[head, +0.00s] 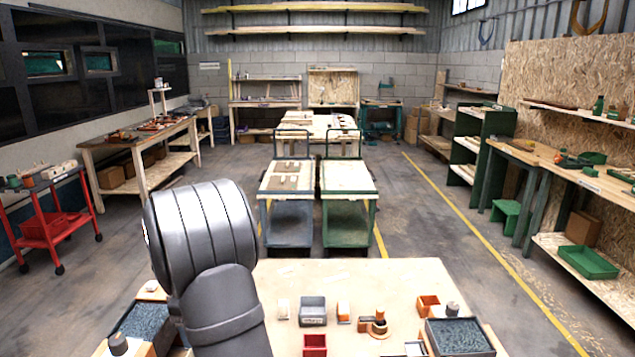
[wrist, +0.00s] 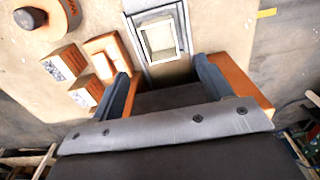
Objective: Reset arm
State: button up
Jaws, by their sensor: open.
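My gripper (wrist: 160,76) shows in the wrist view with its two dark fingers apart. No object is held between the fingertips. Beyond them is a grey framed piece with a pale recess (wrist: 161,38), on or over the pale tabletop. Whether the fingers touch anything cannot be told. In the head view my dark grey arm rises at the front, left of centre, and hides part of the worktable (head: 390,278). The fingers are not seen in that view.
The worktable holds a grey box (head: 313,310), a red bin (head: 315,344), an orange bin (head: 428,304) and a tray of dark grey material (head: 458,336). In the wrist view, small blocks (wrist: 65,62) lie left of the fingers. Two carts (head: 348,178) stand beyond.

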notch_tip(320, 180, down, 11)
jog(key=shift+r, duration=0.1)
jog(key=r, duration=0.4)
jog(key=shift+d+r, duration=0.2)
jog(key=shift+r, duration=0.2)
jog(key=d+r, duration=0.7)
jog(key=d, duration=0.5)
jog(key=d+f+m, duration=0.1)
jog(key=d+f, duration=0.2)
jog(key=d, duration=1.5)
jog(key=w+a+f, duration=0.1)
jog(key=a, duration=0.1)
jog(key=w+a+f, duration=0.1)
jog(key=a+f, duration=0.1)
jog(key=a, duration=0.1)
jog(key=w+a+f, duration=0.1)
jog(key=a, duration=0.2)
jog(key=shift+w+a+f, duration=0.15)
jog(key=shift+a+f, duration=0.05)
jog(key=shift+f, duration=0.05)
jog(key=shift+c, duration=0.4)
